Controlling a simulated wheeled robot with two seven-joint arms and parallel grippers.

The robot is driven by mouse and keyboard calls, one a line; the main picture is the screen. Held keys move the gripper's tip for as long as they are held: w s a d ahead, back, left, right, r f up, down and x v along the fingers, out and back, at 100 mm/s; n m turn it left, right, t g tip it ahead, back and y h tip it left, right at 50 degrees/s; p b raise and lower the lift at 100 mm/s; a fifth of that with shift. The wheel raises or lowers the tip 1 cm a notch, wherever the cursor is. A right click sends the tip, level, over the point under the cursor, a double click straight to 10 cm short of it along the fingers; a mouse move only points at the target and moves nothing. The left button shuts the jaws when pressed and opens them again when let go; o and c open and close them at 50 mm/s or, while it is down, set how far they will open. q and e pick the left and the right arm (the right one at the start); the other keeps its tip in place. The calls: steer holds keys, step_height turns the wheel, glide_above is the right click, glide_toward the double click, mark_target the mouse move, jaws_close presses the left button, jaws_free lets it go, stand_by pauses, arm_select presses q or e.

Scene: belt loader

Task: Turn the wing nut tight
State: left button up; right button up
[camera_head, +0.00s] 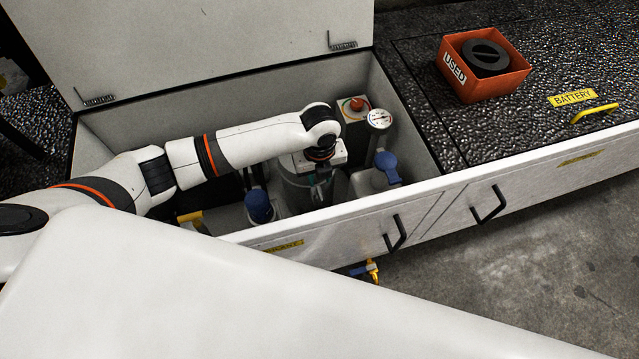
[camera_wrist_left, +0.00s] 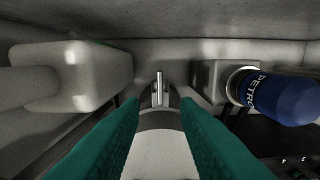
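In the left wrist view, a thin upright metal piece (camera_wrist_left: 159,86), which looks like the wing nut seen nearly edge-on, stands at the end of a pale rounded body (camera_wrist_left: 157,150). My left gripper (camera_wrist_left: 156,104) has two teal fingers, spread apart, one on each side of that piece; no contact shows. In the head view my left gripper (camera_head: 321,190) points down into the open compartment, above a greyish canister (camera_head: 299,190). My arm and wrist hide the wing nut there. My right gripper is not in view.
The compartment's white front wall (camera_head: 345,212) and raised lid (camera_head: 200,45) bound the space. An orange USED bin (camera_head: 497,88) sits on the right deck.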

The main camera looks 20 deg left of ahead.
arm_select(q)
step_height(320, 180, up, 4)
steer(key=shift+f, duration=0.25)
stand_by(0.4)
